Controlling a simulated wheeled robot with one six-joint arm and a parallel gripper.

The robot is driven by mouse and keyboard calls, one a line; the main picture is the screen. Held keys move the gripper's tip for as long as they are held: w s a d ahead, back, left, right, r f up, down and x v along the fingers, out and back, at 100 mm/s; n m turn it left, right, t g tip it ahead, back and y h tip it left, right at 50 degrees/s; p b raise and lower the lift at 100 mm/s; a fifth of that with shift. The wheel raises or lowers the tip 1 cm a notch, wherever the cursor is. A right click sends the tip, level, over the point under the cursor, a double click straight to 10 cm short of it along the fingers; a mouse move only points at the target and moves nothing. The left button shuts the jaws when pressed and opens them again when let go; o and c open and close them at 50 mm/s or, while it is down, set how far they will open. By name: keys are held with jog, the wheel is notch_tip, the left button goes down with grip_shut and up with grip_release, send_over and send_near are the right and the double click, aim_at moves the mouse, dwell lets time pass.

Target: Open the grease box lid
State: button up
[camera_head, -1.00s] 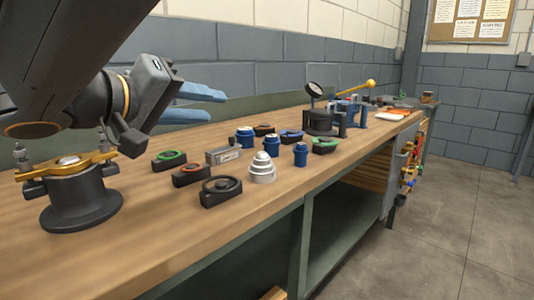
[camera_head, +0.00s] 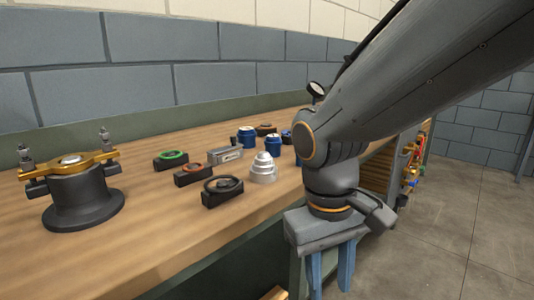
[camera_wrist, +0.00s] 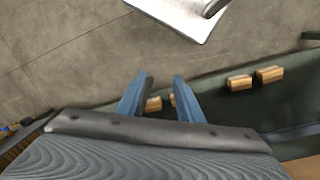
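No box is plainly marked as the grease box. A small grey box with a pale label (camera_head: 225,155) lies on the workbench among other parts and may be it; I cannot make out a separate lid. My gripper (camera_head: 331,280) points down in front of the bench's front edge, to the right of and nearer than the grey box. Its two blue fingers are apart with nothing held. In the wrist view, my gripper (camera_wrist: 160,82) is over the floor and the bench's lower part, and the grey box is out of view.
The wooden workbench (camera_head: 150,240) holds a dark round fixture with a brass bar (camera_head: 82,200), dark blocks with green (camera_head: 171,160), orange (camera_head: 193,173) and black rings (camera_head: 222,190), a silver stepped part (camera_head: 263,168) and blue cylinders (camera_head: 245,137). Wooden blocks (camera_wrist: 240,82) lie below.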

jog(key=s+d+r+m+y+p, duration=0.1)
jog(key=d+r+m+p, duration=0.2)
jog(key=d+r+p, duration=0.5)
jog(key=r+p, duration=0.1)
jog(key=p, duration=1)
jog(key=shift+s+d+r+m, duration=0.15)
jog(key=shift+s+d+m, duration=0.25)
